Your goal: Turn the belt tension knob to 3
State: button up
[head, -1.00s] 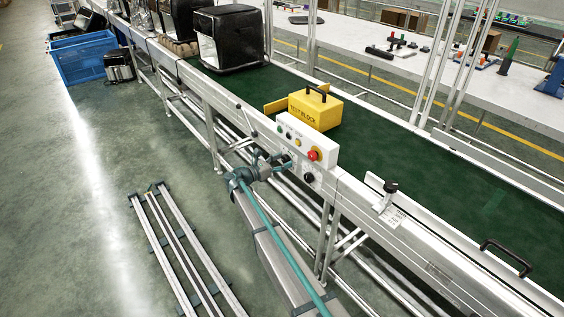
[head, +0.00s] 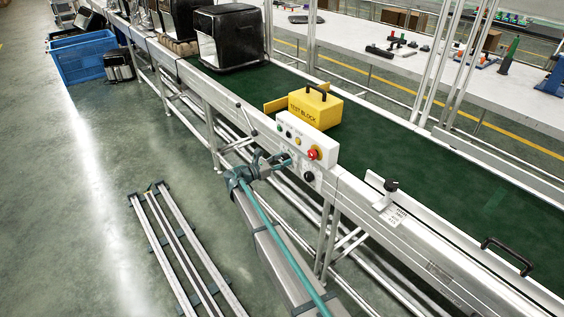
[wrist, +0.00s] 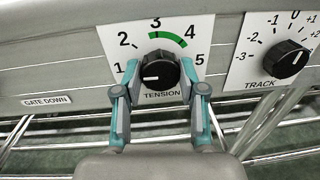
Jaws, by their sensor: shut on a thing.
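The tension knob (wrist: 158,70) is black and round, on a white dial plate (wrist: 112,36) marked 1 to 5 in the wrist view. Its white pointer line lies toward the left, near the 1. A green arc runs from about 3 to 4. My gripper (wrist: 159,90) has one teal-padded finger on each side of the knob and is shut on it. In the head view my gripper (head: 284,163) is at the conveyor's side panel and hides the tension knob.
The track knob (wrist: 286,58) is close on the right, and also shows in the head view (head: 309,177). Above is a control box (head: 301,139) with a red button (head: 313,153). A yellow test block (head: 315,106) sits on the green belt (head: 400,155). A lever (head: 390,187) is further right.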

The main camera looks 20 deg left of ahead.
jog(key=shift+d+m+y+b, duration=0.1)
jog(key=shift+m+y+b, duration=0.25)
jog(key=shift+m+b, duration=3.4)
jog(key=shift+m+y+b, duration=0.35)
jog(key=shift+m+b, duration=2.4)
jog(key=shift+m, duration=1.9)
jog(key=shift+r, duration=0.1)
jog(key=o, duration=1.1)
jog(key=shift+o, duration=0.2)
jog(key=shift+s, duration=0.1)
jog(key=v, duration=1.2)
